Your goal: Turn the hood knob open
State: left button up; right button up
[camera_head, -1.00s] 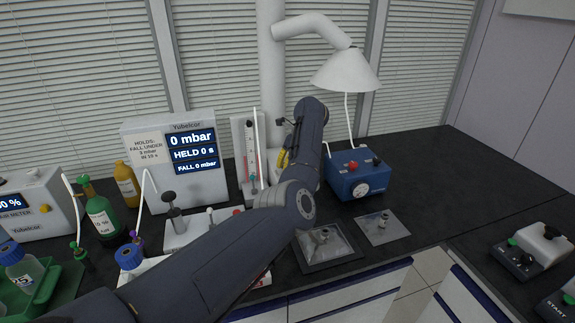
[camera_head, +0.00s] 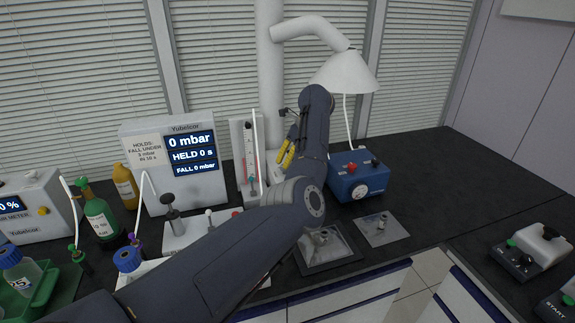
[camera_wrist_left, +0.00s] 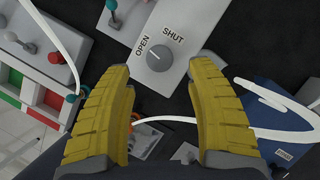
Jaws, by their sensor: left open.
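The hood knob (camera_wrist_left: 160,53) is a round grey dial on a white box (camera_wrist_left: 168,79), with the printed words OPEN and SHUT beside it. It shows in the left wrist view, top middle, beyond my fingertips. My left gripper (camera_wrist_left: 158,75) is open, with its yellow fingers on either side of the view and nothing between them. The fingers look apart from the knob. In the head view the left gripper (camera_head: 287,150) is near the white pipe, and my arm hides the knob. The white hood (camera_head: 345,72) hangs at the back. My right gripper is not in view.
A blue box (camera_head: 358,182) with a dial stands right of my arm, with a thin white tube rising from it. A flow meter (camera_head: 249,150) stands left of the gripper. A pressure display (camera_head: 185,155) and bottles are farther left.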

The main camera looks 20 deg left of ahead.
pick_arm(q)
jog(key=v, duration=0.7)
